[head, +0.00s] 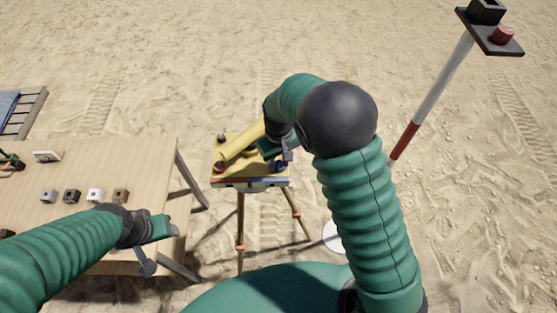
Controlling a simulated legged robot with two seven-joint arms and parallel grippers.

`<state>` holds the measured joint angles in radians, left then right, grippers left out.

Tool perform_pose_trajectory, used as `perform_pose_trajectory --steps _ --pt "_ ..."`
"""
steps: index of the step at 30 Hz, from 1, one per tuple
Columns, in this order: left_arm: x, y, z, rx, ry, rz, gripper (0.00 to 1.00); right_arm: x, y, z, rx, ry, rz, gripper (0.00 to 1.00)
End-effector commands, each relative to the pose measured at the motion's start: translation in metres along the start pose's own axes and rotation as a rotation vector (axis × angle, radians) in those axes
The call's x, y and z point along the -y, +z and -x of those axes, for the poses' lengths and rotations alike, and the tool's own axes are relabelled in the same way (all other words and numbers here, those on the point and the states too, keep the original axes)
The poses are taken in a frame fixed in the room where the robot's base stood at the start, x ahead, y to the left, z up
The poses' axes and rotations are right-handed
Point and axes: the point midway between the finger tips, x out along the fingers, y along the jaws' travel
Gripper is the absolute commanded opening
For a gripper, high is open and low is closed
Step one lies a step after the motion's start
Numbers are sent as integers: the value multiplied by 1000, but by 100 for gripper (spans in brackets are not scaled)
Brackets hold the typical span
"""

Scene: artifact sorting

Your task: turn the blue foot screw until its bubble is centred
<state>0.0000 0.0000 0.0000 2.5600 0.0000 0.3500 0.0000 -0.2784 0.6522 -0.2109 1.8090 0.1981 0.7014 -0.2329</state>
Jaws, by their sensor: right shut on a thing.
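A yellow levelling instrument with a tube (240,147) stands on a tripod (240,225) at the middle of the head view. Its yellow base plate (232,178) carries a dark red knob (220,167) at the front left and a dark knob (222,139) at the back left. The blue foot screw (281,167) is at the front right, partly covered by my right gripper (279,156). That gripper is shut on it, reaching down from above. The bubble cannot be made out. My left gripper (161,249) is open and empty near the table's right side.
A wooden table (150,165) at the left holds a row of small blocks (95,195) and a white-framed item (47,157). A red and white pole (430,98) with a dark top plate stands at the right. A white disc (331,236) lies on open sand.

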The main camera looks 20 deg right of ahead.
Motion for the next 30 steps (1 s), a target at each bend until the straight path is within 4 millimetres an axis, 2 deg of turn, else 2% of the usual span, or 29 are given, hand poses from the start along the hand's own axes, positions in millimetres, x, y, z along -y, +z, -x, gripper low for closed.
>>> perform_pose_trajectory --steps 12,28,29,30 --pt "0 -1 6 0 0 0 54 0 -2 2 -7 1 -203 0" --pt "0 -1 6 0 0 0 54 0 -3 2 -9 0 -232 0" --pt "0 -1 6 0 0 0 54 0 -3 2 -9 0 -232 33" --pt "0 -1 6 0 0 0 54 0 -3 2 -9 0 -231 39"
